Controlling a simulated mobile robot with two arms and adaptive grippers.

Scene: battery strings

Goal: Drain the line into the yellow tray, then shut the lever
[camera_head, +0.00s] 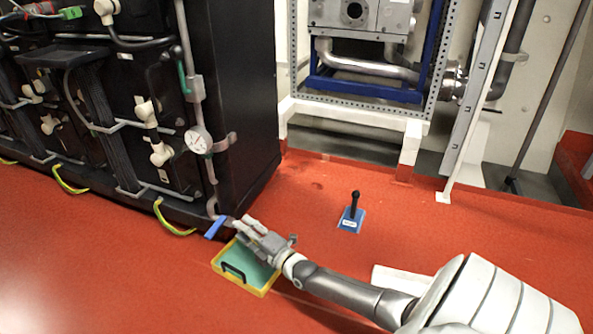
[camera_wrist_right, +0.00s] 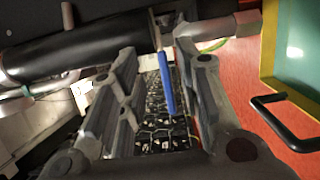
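The yellow tray (camera_head: 267,289) lies on the red floor at the cabinet's foot, with a green inside and a black handle. The tray also shows at the right of the right wrist view (camera_wrist_right: 269,45). The line (camera_head: 189,40) is a grey pipe down the cabinet's edge, with a round gauge (camera_head: 198,140) and a green lever (camera_head: 183,78) higher up. A blue lever (camera_head: 215,228) sits at its low end. My right gripper (camera_head: 247,226) is open beside it, above the tray. In the right wrist view the blue lever (camera_wrist_right: 166,83) shows between the fingers; contact is unclear. My left gripper is out of view.
A black battery cabinet (camera_head: 240,80) fills the left, with cables and yellow loops along its base. A small blue plate with a black upright handle (camera_head: 354,205) stands on the floor to the right. A white frame (camera_head: 350,115) stands behind. The front floor is clear.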

